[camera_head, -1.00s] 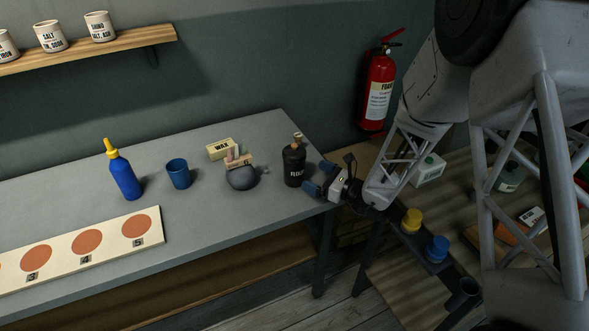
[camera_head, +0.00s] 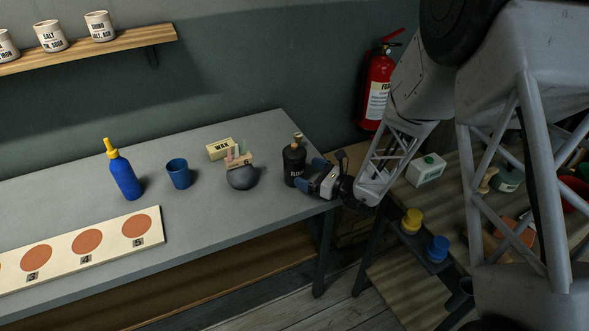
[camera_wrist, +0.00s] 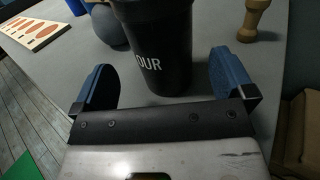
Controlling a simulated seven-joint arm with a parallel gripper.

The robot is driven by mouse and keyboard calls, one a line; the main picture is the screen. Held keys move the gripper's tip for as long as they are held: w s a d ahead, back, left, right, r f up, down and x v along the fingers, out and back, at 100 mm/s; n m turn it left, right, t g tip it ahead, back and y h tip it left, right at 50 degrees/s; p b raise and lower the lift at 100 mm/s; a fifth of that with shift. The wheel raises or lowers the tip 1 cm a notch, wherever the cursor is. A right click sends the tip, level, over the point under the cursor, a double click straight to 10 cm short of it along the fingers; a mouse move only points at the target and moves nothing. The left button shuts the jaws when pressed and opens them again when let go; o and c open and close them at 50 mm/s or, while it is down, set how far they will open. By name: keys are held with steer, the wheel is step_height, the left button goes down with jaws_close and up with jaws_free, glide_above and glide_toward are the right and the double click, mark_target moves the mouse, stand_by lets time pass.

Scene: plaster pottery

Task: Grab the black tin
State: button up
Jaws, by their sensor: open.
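The black tin (camera_head: 293,158) stands upright at the right end of the grey table, with white lettering on its side. In the wrist view the tin (camera_wrist: 158,45) stands between the two blue fingers, with a gap on each side. My gripper (camera_head: 306,176) is open at the tin's right side, low over the table. The same open gripper shows in the wrist view (camera_wrist: 165,80). The tin's top is out of the wrist view. In the head view the gripper hides part of the tin's lower right side.
A WAX box (camera_head: 220,149), blue cup (camera_head: 179,174) and blue bottle (camera_head: 125,176) stand farther left. A wooden peg-shaped piece (camera_wrist: 253,20) is beyond the right finger. The table's front right is clear.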

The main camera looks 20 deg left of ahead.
mark_target(304, 169)
steer(key=shift+a, duration=0.1)
steer(key=shift+x, duration=2.5)
steer(key=shift+w, duration=0.1)
steer(key=shift+c, duration=0.3)
steer(key=c, duration=1.8)
steer(key=shift+r, duration=0.15)
